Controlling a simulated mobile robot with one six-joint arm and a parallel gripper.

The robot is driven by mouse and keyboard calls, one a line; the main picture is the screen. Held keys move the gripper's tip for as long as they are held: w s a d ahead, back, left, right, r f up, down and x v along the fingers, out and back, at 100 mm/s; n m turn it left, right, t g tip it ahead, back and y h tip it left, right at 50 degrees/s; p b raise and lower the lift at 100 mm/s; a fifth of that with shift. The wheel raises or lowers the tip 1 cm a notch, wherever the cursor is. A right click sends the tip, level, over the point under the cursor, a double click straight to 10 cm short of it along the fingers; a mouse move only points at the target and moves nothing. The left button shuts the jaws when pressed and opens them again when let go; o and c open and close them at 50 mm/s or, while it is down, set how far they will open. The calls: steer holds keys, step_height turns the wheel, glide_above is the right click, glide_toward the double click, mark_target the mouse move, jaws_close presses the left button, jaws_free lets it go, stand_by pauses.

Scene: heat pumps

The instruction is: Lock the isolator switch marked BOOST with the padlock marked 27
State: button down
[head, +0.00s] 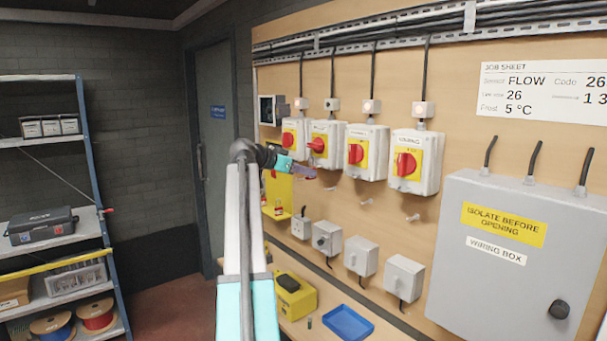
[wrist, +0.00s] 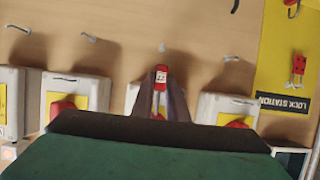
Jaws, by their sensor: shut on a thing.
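My gripper (head: 305,171) is shut on a red padlock (wrist: 161,76) with a white label. The label's mark is too small to read surely. The wrist view shows my gripper (wrist: 161,88) in front of the switch (wrist: 135,98) second from the lock station, partly hiding it. Several white isolator switches with red handles on yellow plates hang in a row: the leftmost (head: 294,136), the second (head: 325,143), the third (head: 366,152) and the rightmost (head: 415,162). Their name labels are too small to read, so I cannot tell which is BOOST.
The yellow lock station (wrist: 285,65) holds other red padlocks (wrist: 298,68). Pegs (wrist: 88,37) stick out of the board below the switches. Small grey boxes (head: 327,238) sit lower. A large wiring box (head: 480,285) juts out at right. A blue tray (head: 347,323) lies on the bench.

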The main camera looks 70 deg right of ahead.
steer(key=shift+s+d, duration=0.4)
steer(key=shift+d, duration=0.2)
stand_by(1.4)
steer(key=shift+f+b, duration=1.2)
steer(key=shift+b, duration=0.25)
stand_by(2.5)
steer(key=c, duration=1.7)
jaws_free()
steer(key=shift+o, duration=0.2)
steer(key=b+v, duration=0.4)
steer(key=v, duration=1)
